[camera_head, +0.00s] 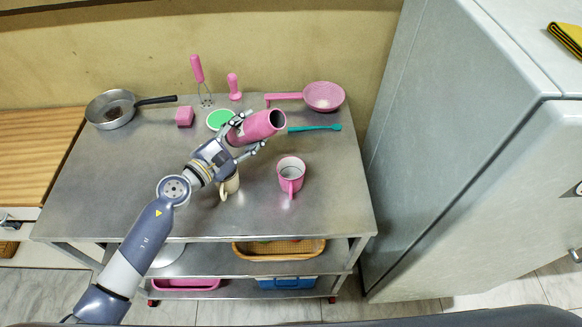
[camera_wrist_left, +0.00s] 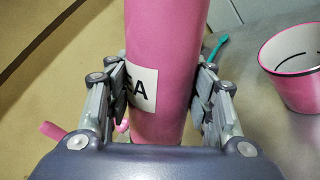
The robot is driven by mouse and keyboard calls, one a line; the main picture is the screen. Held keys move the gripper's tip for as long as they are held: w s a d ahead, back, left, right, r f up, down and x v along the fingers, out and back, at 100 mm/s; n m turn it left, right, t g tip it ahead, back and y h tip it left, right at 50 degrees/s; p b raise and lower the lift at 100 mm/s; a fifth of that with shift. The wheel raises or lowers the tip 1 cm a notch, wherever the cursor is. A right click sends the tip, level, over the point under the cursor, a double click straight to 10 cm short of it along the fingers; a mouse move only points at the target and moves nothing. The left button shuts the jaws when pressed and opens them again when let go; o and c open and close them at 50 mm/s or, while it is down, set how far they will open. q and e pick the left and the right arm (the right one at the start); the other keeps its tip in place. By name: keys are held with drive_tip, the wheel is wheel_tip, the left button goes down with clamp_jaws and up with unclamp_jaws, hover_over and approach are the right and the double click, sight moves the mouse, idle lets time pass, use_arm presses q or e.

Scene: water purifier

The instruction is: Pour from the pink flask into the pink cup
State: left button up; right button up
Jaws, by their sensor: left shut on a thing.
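The pink flask (camera_head: 262,125) is held by my left gripper (camera_head: 245,131) above the metal table, tilted with its dark open mouth toward the right. In the left wrist view the flask (camera_wrist_left: 161,55) stands between both fingers of the gripper (camera_wrist_left: 165,95), with a white label on its side. The pink cup (camera_head: 290,173) stands upright on the table, below and slightly right of the flask mouth in the head view. In the left wrist view the cup (camera_wrist_left: 296,72) is at the right, apart from the flask. My right gripper is not in view.
A cream mug (camera_head: 230,185) stands under my left wrist, left of the cup. Behind are a pan (camera_head: 110,108), a pink block (camera_head: 184,116), a green-topped disc (camera_head: 220,119), a pink strainer (camera_head: 323,96) and a teal utensil (camera_head: 315,128). A grey fridge (camera_head: 450,150) borders the right. The table's front right is clear.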

use_arm(q)
drive_tip(key=shift+w+a+r, duration=0.1)
drive_tip(key=shift+w+r, duration=0.05)
drive_tip(key=shift+r, duration=0.2)
drive_tip(key=shift+m, duration=0.3)
drive_tip(key=shift+w+a+r+m+p, duration=0.25)
drive_tip(key=shift+a+m+p, duration=0.1)
drive_tip(key=shift+m, duration=0.15)
drive_tip(key=shift+w+a+f+m+b, duration=0.1)
drive_tip(key=shift+a+f+m+b, duration=0.1)
drive_tip(key=shift+f+m+b, duration=0.35)
idle(1.4)
drive_tip(key=shift+w+a+r+m, duration=0.15)
drive_tip(key=shift+a+r+m, duration=0.05)
drive_tip(key=shift+m, duration=0.85)
idle(0.8)
drive_tip(key=shift+s+d+r+m+y, duration=0.25)
drive_tip(key=shift+d+m+y, duration=0.1)
drive_tip(key=shift+m, duration=0.45)
idle(2.3)
